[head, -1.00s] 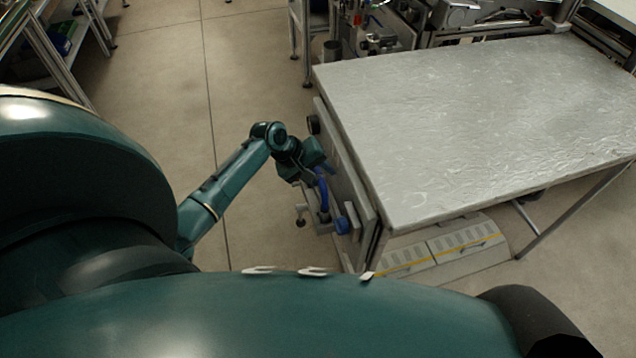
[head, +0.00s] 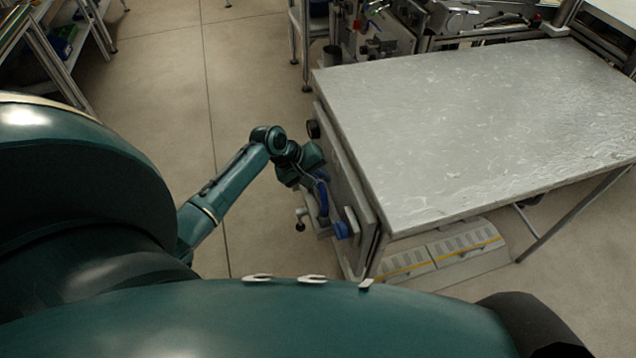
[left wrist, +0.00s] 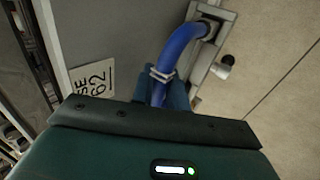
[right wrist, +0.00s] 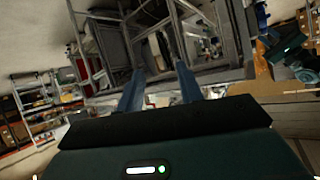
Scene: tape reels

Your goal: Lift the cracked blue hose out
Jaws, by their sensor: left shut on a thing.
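The blue hose (head: 322,198) is on the side of the cabinet under the grey-topped table in the head view. In the left wrist view the hose (left wrist: 180,45) curves from a grey fitting (left wrist: 210,28) down to my left gripper (left wrist: 172,92). The gripper is shut on the hose near a pale clamp band (left wrist: 161,75). The hose's part beyond the gripper is hidden, and I cannot make out a crack. My left gripper (head: 316,178) also shows in the head view, partly hidden by its own wrist. My right gripper (right wrist: 157,90) is open and empty in the right wrist view.
The table (head: 480,120) has a bare top, and its edge is close to my left arm. A label (left wrist: 92,77) is on the cabinet panel beside the hose. A black knob (head: 313,129) sticks out of the cabinet. The floor (head: 170,100) to the left is clear.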

